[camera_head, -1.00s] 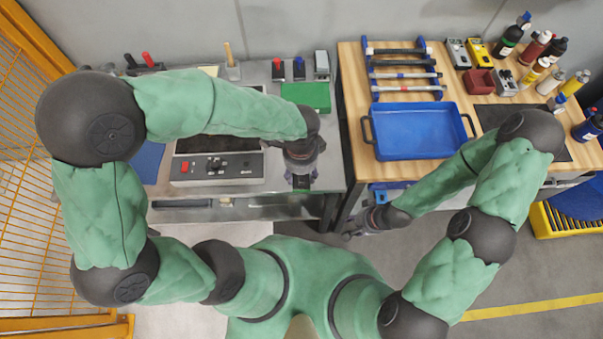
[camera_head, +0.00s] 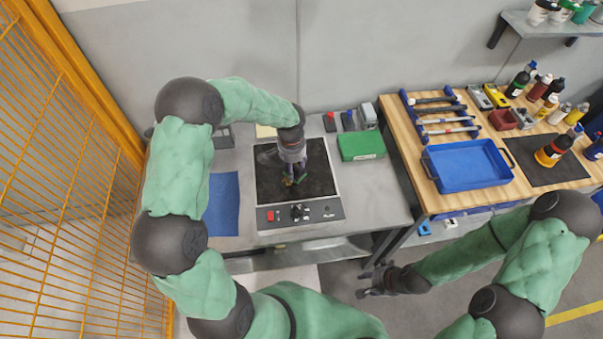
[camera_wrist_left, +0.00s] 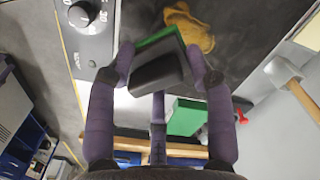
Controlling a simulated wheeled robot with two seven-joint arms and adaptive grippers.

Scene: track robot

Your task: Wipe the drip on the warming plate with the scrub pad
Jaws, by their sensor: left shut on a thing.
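The warming plate (camera_head: 318,160) is a dark square top with a light frame and a front control panel; it also shows in the left wrist view (camera_wrist_left: 250,15). My left gripper (camera_head: 293,177) is over the plate's middle, shut on the scrub pad (camera_wrist_left: 157,68), a black block with a green face. A tan-brown drip (camera_wrist_left: 190,28) lies on the dark top just beside the pad in the wrist view. In the head view the gripper partly covers the pad and drip. I cannot tell whether the pad touches the plate. My right gripper (camera_head: 366,282) is empty and looks open, off the tables.
A green box (camera_head: 361,146) stands right of the plate, with small red, blue and grey items behind it. A blue cloth (camera_head: 222,204) lies left. The wooden table at right holds a blue tray (camera_head: 467,165), tools and bottles. A yellow fence (camera_head: 75,170) borders the left.

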